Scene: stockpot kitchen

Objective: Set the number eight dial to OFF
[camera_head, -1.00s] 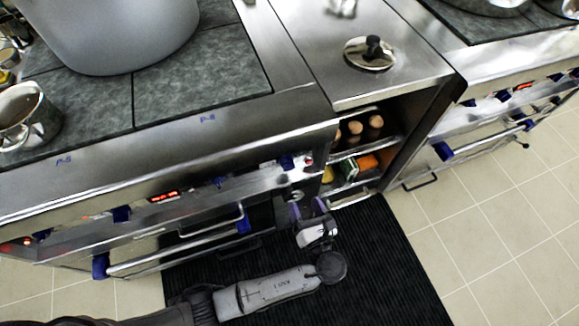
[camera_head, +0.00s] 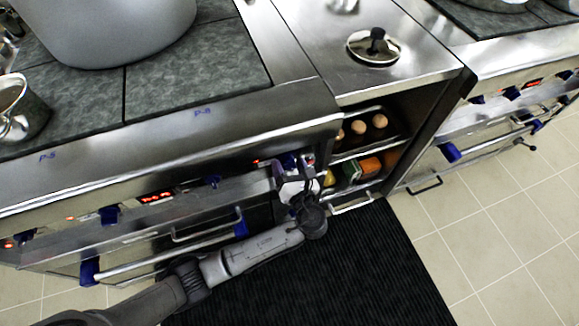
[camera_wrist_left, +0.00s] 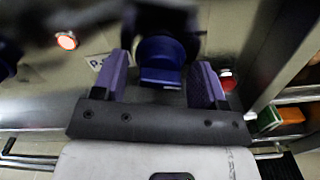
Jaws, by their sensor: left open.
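The number eight dial is a blue knob (camera_head: 291,160) at the right end of the stove front, below the "P-8" mark on the counter. In the left wrist view the blue knob (camera_wrist_left: 160,62) sits between the two purple fingers of my left gripper (camera_wrist_left: 162,80). The fingers are open, one on each side of the knob, with gaps showing. In the head view my left gripper (camera_head: 287,176) is at the panel and partly covers the knob. The knob's pointer and setting cannot be read. My right gripper is not in view.
A lit red lamp (camera_wrist_left: 66,40) is left of the knob, and a red button (camera_wrist_left: 227,80) is right of it. An oven handle (camera_head: 165,252) runs below the panel. An open shelf with eggs (camera_head: 358,127) stands to the right. A large pot (camera_head: 110,30) is on the stove.

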